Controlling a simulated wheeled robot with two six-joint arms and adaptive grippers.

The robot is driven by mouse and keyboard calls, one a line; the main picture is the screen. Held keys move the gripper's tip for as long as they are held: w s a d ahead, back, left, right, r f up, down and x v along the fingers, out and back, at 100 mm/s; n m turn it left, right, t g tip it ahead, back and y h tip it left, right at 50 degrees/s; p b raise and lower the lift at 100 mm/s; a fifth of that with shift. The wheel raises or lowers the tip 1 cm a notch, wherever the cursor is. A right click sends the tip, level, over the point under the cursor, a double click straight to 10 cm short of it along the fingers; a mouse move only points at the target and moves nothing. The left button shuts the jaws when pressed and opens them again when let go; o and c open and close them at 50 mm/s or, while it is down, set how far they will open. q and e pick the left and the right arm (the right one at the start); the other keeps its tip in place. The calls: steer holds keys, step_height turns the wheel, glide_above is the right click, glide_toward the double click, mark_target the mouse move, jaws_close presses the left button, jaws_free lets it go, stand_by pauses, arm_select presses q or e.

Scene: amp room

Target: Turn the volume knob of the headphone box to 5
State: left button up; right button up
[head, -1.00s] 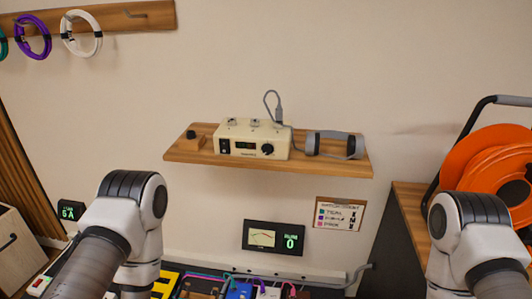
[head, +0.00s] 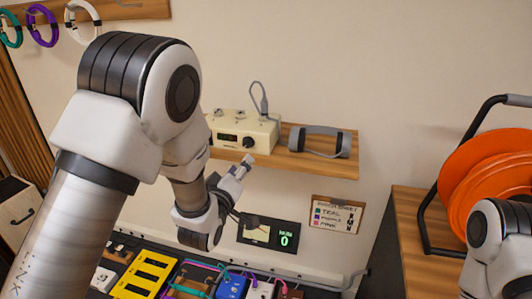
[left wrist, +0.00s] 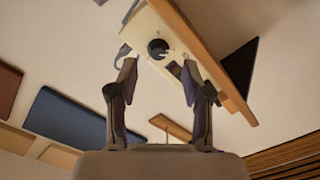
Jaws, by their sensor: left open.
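The cream headphone box (head: 236,121) sits on a wooden wall shelf (head: 318,165). Its dark round volume knob (head: 248,142) is at the right of its front face, beside a small display. My left gripper (head: 243,166) is raised just below and in front of the box, apart from the knob. In the left wrist view the gripper (left wrist: 158,75) is open and empty, with the knob (left wrist: 157,48) beyond its fingertips, roughly between them. A wall meter (head: 284,240) shows a green 0. My right gripper is out of view; only part of that arm shows.
Grey headphones (head: 320,140) lie on the shelf right of the box, and a grey cable plug (head: 264,103) rises from its top. Colourful pedals (head: 231,286) stand below. An orange cable reel (head: 490,180) is at the right. The left arm covers the shelf's left end.

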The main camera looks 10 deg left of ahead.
mark_target(247, 146)
arm_select(q)
steer(key=w, duration=0.2)
steer(key=w+p, duration=0.1)
steer(key=w, duration=0.1)
steer(key=w+r, duration=0.1)
steer(key=w, duration=0.2)
steer(key=shift+w+a+r+p, duration=0.1)
steer(key=shift+a+p, duration=0.15)
steer(key=shift+p, duration=0.1)
steer(key=shift+w, duration=0.2)
steer(key=shift+a, duration=0.25)
steer(key=shift+d, duration=0.1)
jaws_close()
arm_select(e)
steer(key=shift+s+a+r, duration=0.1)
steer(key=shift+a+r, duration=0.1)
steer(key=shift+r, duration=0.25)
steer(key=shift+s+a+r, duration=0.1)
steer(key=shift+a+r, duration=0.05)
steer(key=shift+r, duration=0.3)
